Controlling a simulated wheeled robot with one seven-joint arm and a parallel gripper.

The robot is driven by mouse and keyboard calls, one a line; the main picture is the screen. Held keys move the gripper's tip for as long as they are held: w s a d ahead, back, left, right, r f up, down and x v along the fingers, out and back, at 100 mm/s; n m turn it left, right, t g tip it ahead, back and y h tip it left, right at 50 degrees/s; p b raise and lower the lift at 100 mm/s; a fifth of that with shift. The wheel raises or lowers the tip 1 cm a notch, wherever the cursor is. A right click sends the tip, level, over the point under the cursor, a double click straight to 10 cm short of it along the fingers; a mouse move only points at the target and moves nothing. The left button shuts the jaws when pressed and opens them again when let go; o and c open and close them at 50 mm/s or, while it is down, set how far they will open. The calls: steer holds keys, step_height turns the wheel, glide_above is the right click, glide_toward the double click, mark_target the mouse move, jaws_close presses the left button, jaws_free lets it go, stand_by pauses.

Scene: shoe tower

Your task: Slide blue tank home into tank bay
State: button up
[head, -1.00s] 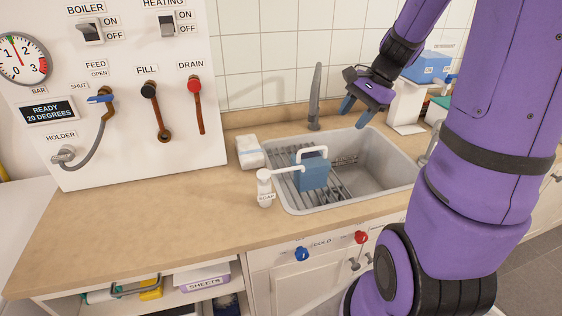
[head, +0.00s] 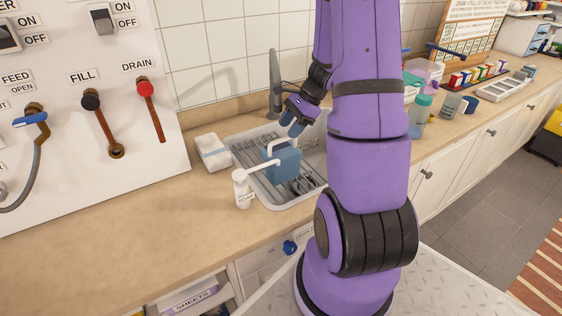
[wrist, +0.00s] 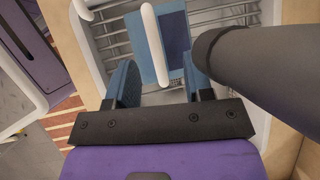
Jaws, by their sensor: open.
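The blue tank (head: 284,165), with a white handle on top, stands in the sink on its wire rack. My gripper (head: 291,128) is above the back of the sink, behind and above the tank, with nothing held. In the wrist view, the open fingers of my gripper (wrist: 160,82) point toward the blue tank (wrist: 148,48). The tank and its white handle show between and beyond the fingertips. I cannot tell whether the fingers touch it. No tank bay can be made out now.
The grey faucet (head: 274,85) rises behind the sink (head: 262,198); a dark grey tube crosses close by in the wrist view (wrist: 255,62). A white soap bottle (head: 243,190) stands at the sink's front left, a white pack (head: 212,152) at its left. The left counter is mostly clear.

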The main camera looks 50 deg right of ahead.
mark_target(283, 140)
steer(key=shift+s+x, duration=0.15)
steer(key=shift+x, duration=1.2)
steer(key=shift+s+x, duration=0.1)
steer(key=shift+x, duration=1.25)
steer(key=shift+c, duration=0.3)
jaws_close()
